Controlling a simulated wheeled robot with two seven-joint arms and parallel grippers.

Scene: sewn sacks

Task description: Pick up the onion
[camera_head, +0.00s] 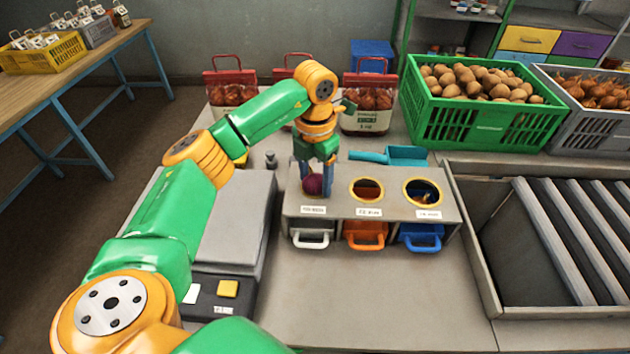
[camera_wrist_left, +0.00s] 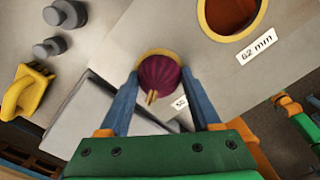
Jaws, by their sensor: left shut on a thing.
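A purple-red onion (camera_head: 313,184) sits at the left hole of the grey sizing box (camera_head: 335,209). In the left wrist view the onion (camera_wrist_left: 159,75) lies between the fingertips, with its dry stem end toward the gripper. Part of the yellow ring of that hole shows behind it. My left gripper (camera_head: 315,182) points down from above and is shut on the onion. In the left wrist view the left gripper (camera_wrist_left: 160,80) has a blue finger on each side of it. I cannot tell whether the onion touches the ring. My right gripper is not in view.
The box has two more ringed holes (camera_head: 422,192) and white, orange and blue drawer handles below. A scale (camera_head: 235,225) stands left, a turquoise scoop (camera_head: 390,156) behind. A green crate (camera_head: 484,128) of potatoes and a roller tray (camera_head: 480,290) are right. The front table is clear.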

